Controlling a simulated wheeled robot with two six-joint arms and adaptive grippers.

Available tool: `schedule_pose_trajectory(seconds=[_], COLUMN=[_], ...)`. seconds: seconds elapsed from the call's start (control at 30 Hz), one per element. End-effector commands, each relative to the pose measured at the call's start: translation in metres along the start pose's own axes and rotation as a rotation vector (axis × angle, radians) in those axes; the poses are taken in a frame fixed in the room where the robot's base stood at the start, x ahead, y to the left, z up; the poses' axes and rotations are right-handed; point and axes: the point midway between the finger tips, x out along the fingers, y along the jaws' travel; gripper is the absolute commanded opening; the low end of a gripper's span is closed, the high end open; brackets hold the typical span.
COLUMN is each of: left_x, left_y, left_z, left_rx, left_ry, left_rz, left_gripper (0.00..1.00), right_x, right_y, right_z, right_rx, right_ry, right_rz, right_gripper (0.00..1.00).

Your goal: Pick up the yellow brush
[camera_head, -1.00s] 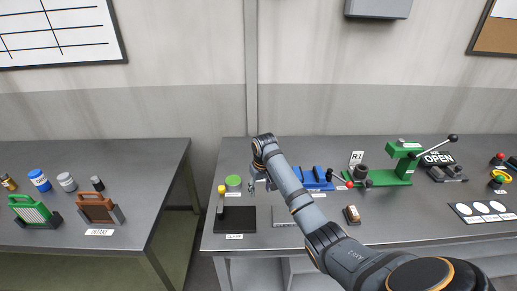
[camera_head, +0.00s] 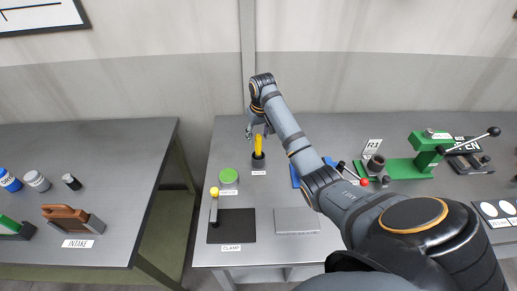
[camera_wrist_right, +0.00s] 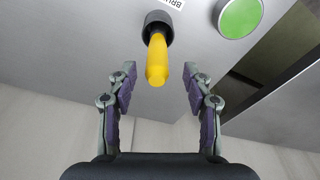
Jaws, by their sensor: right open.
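The yellow brush (camera_head: 258,145) stands upright in a small dark holder (camera_head: 258,163) at the back of the middle table. The brush (camera_wrist_right: 157,62) also shows in the right wrist view, its yellow handle end pointing toward the space between my fingers. My right gripper (camera_head: 257,129) is just above and behind the brush handle. In the wrist view the right gripper (camera_wrist_right: 158,85) is open, with one finger on each side of the handle and a gap on both sides. My left gripper is not in view.
A green-topped round tin (camera_head: 228,176) stands just left of the holder. A clamp with a yellow knob (camera_head: 214,192) and a dark pad (camera_head: 232,226) lie nearer the front. A green press (camera_head: 412,165) stands to the right. A gap separates the intake table (camera_head: 120,200).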

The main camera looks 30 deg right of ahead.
Motion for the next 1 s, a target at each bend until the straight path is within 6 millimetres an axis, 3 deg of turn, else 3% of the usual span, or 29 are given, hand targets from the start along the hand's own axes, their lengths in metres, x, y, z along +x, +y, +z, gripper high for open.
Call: schedule_pose_trajectory(seconds=[0.17, 0.3, 0.5, 0.73, 1.0], left_x=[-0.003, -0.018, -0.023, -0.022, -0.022], left_y=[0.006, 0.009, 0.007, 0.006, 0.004], left_z=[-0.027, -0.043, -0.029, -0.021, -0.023], left_rx=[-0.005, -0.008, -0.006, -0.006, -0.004], left_ry=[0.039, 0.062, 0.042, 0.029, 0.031], left_rz=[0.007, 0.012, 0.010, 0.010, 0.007], left_gripper=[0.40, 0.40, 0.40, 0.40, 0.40], right_x=[0.005, 0.022, 0.053, 0.057, 0.056], right_y=[0.000, 0.003, 0.004, 0.004, 0.004], right_z=[0.000, -0.002, -0.003, -0.003, -0.003], right_rx=[-0.001, 0.000, -0.001, -0.001, -0.001], right_ry=[0.001, -0.004, -0.001, 0.002, 0.002], right_rz=[0.000, -0.001, -0.001, 0.000, 0.000], right_gripper=[0.51, 0.51, 0.51, 0.51, 0.17])
